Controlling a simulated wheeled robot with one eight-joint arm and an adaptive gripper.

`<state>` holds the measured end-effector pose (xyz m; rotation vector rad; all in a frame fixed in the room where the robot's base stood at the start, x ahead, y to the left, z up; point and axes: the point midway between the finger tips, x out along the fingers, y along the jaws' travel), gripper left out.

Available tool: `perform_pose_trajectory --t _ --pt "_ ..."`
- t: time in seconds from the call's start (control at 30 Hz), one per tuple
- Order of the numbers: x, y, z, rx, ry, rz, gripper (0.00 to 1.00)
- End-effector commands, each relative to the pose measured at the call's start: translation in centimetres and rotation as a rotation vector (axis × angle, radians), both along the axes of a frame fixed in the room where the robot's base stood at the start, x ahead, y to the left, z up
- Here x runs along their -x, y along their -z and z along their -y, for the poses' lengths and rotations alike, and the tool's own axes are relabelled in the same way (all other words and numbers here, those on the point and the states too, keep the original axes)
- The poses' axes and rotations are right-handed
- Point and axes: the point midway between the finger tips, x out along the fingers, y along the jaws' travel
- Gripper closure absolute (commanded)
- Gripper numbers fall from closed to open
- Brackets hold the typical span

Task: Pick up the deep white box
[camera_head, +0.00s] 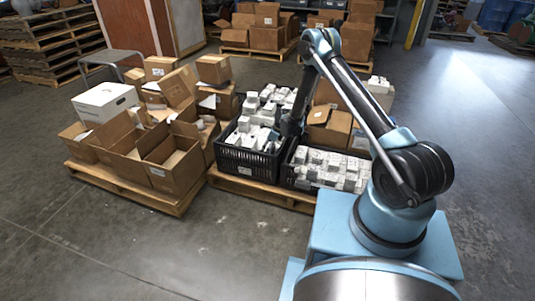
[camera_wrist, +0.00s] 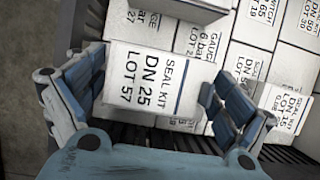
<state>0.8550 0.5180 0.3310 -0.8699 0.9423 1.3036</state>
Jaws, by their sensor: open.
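A white box (camera_wrist: 152,82) labelled "SEAL KIT DN 25 LOT 57" lies between the fingers of my gripper (camera_wrist: 155,92) in the wrist view. The fingers are open, one on each side of it; I cannot tell whether they touch it. The box's lower sides are hidden. In the head view my gripper (camera_head: 270,141) is low over a black crate (camera_head: 243,164) of white boxes. Which box counts as the deep one is not clear from its top face.
More labelled white boxes (camera_wrist: 243,62) crowd close on the right. A second black crate (camera_head: 291,178) of white boxes stands to the right. A pallet (camera_head: 135,190) of open cardboard boxes and a larger white box (camera_head: 104,102) stands to the left. The front floor is clear.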

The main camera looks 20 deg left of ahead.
Motion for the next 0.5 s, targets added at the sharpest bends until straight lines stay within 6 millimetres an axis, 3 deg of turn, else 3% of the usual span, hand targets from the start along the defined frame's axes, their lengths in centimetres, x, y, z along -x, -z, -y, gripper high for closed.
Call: perform_pose_trajectory --t 0.2,0.33,0.5 --pt "0.01 0.08 -0.02 0.000 0.000 0.000 0.07" --pt "0.02 0.07 -0.02 0.000 0.000 0.000 0.36" --pt "0.02 0.05 -0.03 0.000 0.000 0.000 0.40"
